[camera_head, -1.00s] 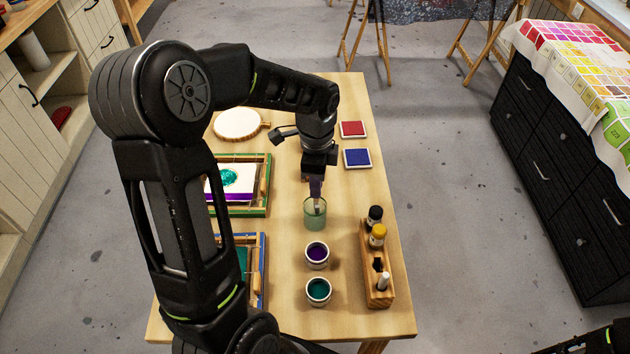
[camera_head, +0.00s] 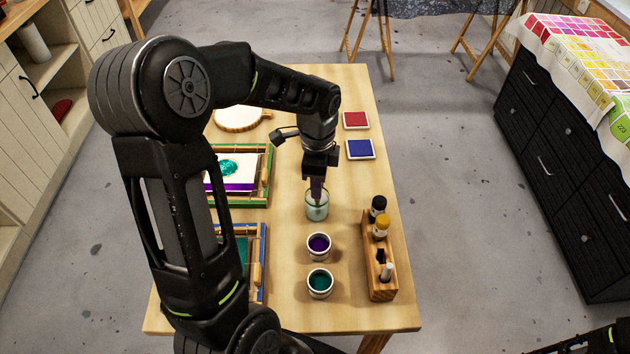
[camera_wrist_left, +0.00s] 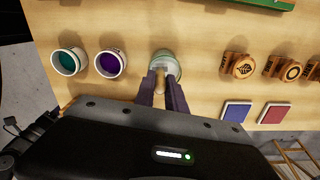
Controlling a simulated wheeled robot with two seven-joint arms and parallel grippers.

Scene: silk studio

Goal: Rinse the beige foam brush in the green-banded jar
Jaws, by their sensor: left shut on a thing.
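The rinse jar (camera_head: 316,211) is a greenish see-through jar standing on the table. It also shows in the wrist view (camera_wrist_left: 168,58). My left gripper (camera_head: 316,196) points down at the jar's mouth. In the wrist view its fingers (camera_wrist_left: 161,84) are shut on a slim beige-tan brush (camera_wrist_left: 160,78), whose far end reaches into the jar's opening. The foam tip is hard to make out, and I cannot tell whether it touches the bottom. My right gripper is not in view.
A purple cup (camera_head: 318,246) and a teal cup (camera_head: 320,282) stand in front of the jar. A wooden rack (camera_head: 381,283) with bottles is to the right. Red (camera_head: 355,120) and blue (camera_head: 360,149) pads lie behind. Green (camera_head: 268,180) and blue (camera_head: 262,290) frames are left. Wooden stamps (camera_wrist_left: 240,66) show in the wrist view.

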